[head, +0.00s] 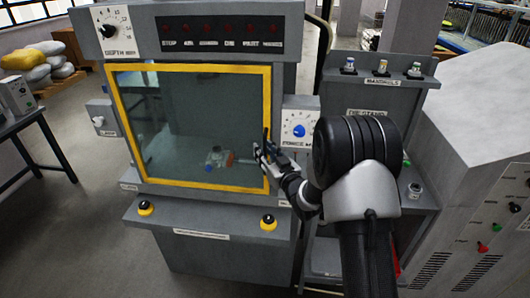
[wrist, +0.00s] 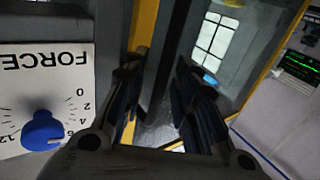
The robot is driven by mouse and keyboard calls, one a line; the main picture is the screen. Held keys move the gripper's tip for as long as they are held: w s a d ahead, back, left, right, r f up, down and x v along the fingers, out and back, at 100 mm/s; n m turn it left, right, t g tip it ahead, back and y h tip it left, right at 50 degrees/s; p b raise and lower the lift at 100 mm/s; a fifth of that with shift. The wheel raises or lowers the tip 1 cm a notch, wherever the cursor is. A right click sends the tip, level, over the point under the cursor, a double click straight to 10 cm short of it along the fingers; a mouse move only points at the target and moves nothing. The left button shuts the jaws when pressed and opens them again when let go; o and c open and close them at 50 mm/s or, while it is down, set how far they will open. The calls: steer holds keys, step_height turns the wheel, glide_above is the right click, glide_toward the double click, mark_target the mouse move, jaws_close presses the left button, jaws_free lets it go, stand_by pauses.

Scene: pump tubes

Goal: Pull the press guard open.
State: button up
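The press guard is a clear pane in a yellow frame (head: 190,67), lying across the front of the grey press (head: 225,22). It looks closed. A dark upright handle (head: 266,142) stands at the guard's right edge. My gripper (head: 262,152) is at that edge, at handle height. In the wrist view my gripper (wrist: 162,105) has its two dark fingers apart, one on each side of a dark upright bar (wrist: 166,50), which looks like the handle. I cannot tell whether either finger touches it. The yellow frame (wrist: 145,25) shows behind the fingers.
The force dial (head: 299,130) is just right of the guard; it also shows in the wrist view (wrist: 42,130). Two black-and-yellow buttons (head: 145,208) (head: 268,222) sit on the front ledge. A mandrel rack (head: 380,70) stands to the right, and a grey cabinet (head: 470,140) beyond.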

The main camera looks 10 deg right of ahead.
jaws_close()
stand_by(0.6)
